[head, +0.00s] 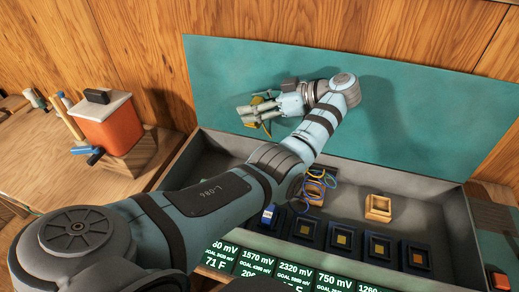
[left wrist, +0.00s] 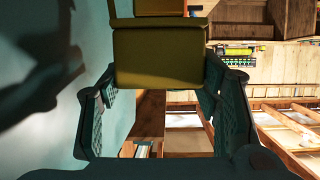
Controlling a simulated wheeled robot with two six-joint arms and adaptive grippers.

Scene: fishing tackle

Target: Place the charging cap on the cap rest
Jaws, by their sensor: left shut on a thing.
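My left gripper (head: 245,112) is shut on a yellow piece, which I take to be the charging cap (head: 261,100). It is held above the grey tray, in front of the teal panel. In the left wrist view the held piece is a shaded olive-yellow block (left wrist: 160,58) between the fingers of the left gripper (left wrist: 160,105), with an orange part above it. The fingers partly hide it in the head view. A small open wooden holder (head: 378,207) on the tray floor may be the cap rest; I cannot be sure. My right gripper is not in view.
The grey tray (head: 440,215) holds a row of dark blue sockets (head: 343,239) with yellow to orange centres, and looped cords (head: 322,182). Green-lit displays (head: 287,270) line its front. An orange tub (head: 106,122) stands on the wooden bench at left. The tray's right floor is mostly clear.

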